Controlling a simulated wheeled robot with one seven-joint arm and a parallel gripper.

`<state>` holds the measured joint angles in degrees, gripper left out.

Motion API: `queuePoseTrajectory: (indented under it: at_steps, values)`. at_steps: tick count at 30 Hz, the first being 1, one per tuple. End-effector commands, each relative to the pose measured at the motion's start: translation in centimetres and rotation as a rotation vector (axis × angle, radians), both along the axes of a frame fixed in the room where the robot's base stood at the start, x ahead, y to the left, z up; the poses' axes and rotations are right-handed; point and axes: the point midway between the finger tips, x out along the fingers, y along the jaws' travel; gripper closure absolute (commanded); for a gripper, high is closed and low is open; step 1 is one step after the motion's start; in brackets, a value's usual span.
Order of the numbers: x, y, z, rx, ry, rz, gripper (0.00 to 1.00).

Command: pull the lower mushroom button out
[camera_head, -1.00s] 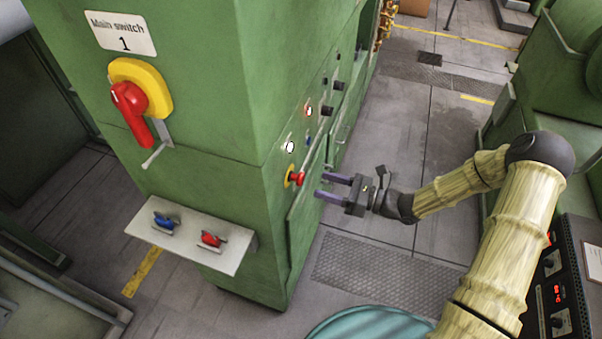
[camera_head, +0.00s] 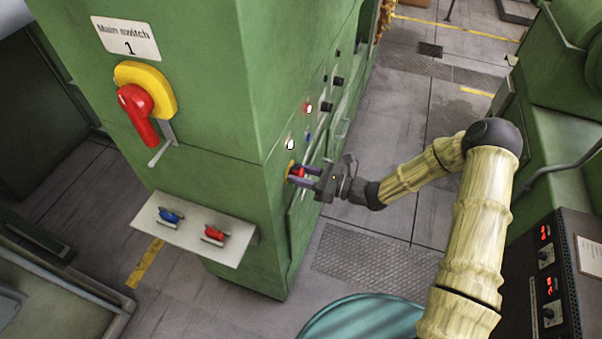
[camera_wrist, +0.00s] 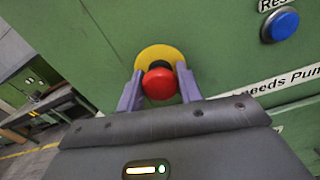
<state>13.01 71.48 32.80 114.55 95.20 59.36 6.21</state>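The red mushroom button (camera_wrist: 160,84) sits on a yellow round plate on the green cabinet, seen in the wrist view. In the head view the button (camera_head: 297,172) shows low on the cabinet's right-hand face, partly covered by my fingers. My gripper (camera_head: 294,176) reaches it from the right. In the wrist view my gripper (camera_wrist: 160,88) is open, with one purple finger on each side of the red head. I cannot tell whether the fingers touch it.
A blue button (camera_wrist: 283,24) is at the upper right in the wrist view. A shelf (camera_head: 187,234) with blue and red connectors juts from the cabinet's front. A red and yellow main switch (camera_head: 143,98) is above it.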

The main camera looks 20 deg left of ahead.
Motion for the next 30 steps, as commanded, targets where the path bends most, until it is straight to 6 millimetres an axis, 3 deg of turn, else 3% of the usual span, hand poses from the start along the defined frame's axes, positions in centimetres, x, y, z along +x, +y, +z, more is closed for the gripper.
queuePoseTrajectory:
  at_steps: [1, 3, 20, 21, 23, 24, 30]
  values:
    - [0.0, 0.0, 0.0, 0.0, 0.0, -0.001, 0.87]
    - [0.0, 0.0, 0.0, 0.0, 0.0, -0.001, 1.0]
    - [0.0, -1.2, 0.0, 0.0, -0.001, -0.002, 1.0]
    - [0.0, -1.2, 0.0, 0.0, -0.001, -0.002, 0.59]
    - [0.0, -1.2, 0.0, 0.0, -0.001, -0.002, 0.47]
    - [0.0, -1.2, 0.0, 0.0, -0.001, -0.002, 0.42]
    - [0.0, -1.2, 0.0, 0.0, -0.001, -0.001, 0.42]
